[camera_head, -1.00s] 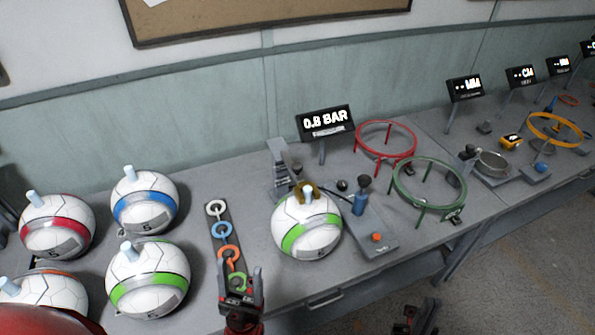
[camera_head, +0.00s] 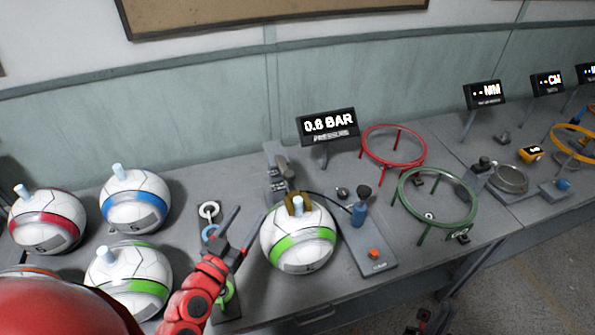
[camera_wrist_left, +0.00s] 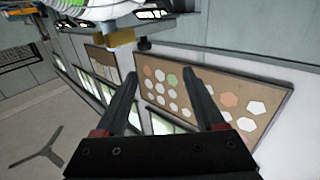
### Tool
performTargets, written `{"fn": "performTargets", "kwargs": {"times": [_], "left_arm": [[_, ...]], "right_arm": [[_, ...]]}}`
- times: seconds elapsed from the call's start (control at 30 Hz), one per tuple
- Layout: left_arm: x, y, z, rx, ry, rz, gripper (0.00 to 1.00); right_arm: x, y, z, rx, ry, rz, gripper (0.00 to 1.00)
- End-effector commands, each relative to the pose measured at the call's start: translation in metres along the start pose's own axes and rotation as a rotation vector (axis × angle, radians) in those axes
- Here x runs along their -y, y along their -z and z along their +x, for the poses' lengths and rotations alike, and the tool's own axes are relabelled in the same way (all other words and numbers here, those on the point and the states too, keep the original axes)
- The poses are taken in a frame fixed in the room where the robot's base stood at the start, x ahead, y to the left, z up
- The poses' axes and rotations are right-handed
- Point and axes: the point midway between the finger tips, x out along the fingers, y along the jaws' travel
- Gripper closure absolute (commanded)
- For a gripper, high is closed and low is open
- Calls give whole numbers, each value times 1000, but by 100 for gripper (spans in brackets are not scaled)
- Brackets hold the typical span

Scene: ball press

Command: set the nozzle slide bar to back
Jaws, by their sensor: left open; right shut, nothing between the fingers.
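A ball with a green band (camera_head: 298,238) sits in the press station, with a brass-coloured fork (camera_head: 296,203) around its top. Behind it stands a grey upright part with a bar (camera_head: 277,172), which looks like the nozzle slide. My left gripper (camera_head: 242,225) is open and empty, just left of the ball and above the ring strip. In the left wrist view its fingers (camera_wrist_left: 158,75) are apart with nothing between them; part of the green-banded ball (camera_wrist_left: 85,7) and the brass fork (camera_wrist_left: 105,38) show above them. My right gripper (camera_head: 424,322) is shut, low at the bottom edge, mostly cut off.
A pressure display (camera_head: 329,124) stands behind the station. A blue valve with a dark knob (camera_head: 359,210) and an orange button (camera_head: 374,253) lie right of the ball. Red (camera_head: 394,145) and green (camera_head: 437,198) ring stands are farther right. Several balls fill the left.

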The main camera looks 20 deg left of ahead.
Motion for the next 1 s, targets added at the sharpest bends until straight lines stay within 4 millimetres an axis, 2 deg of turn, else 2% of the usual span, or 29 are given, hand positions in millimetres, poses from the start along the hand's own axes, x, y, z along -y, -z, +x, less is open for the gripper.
{"fn": "performTargets", "kwargs": {"times": [0.1,0.23,0.37,0.43,0.5,0.7,1.0], "left_arm": [[-19,-1,-2,22,-68,17,29],[-23,-2,3,26,-82,23,29],[-25,-2,18,24,-85,25,29],[-27,-2,29,22,-85,22,29],[-27,4,40,25,-84,19,29],[-30,3,80,27,-82,16,29],[-34,1,140,24,-79,18,29]], "right_arm": [[0,0,-1,0,0,0,100],[0,0,-2,0,0,0,100],[0,-1,-6,0,0,0,100],[0,-1,-8,0,0,0,100],[0,1,5,0,0,0,100],[-1,4,25,0,0,0,100],[-2,8,47,0,0,0,100]]}}
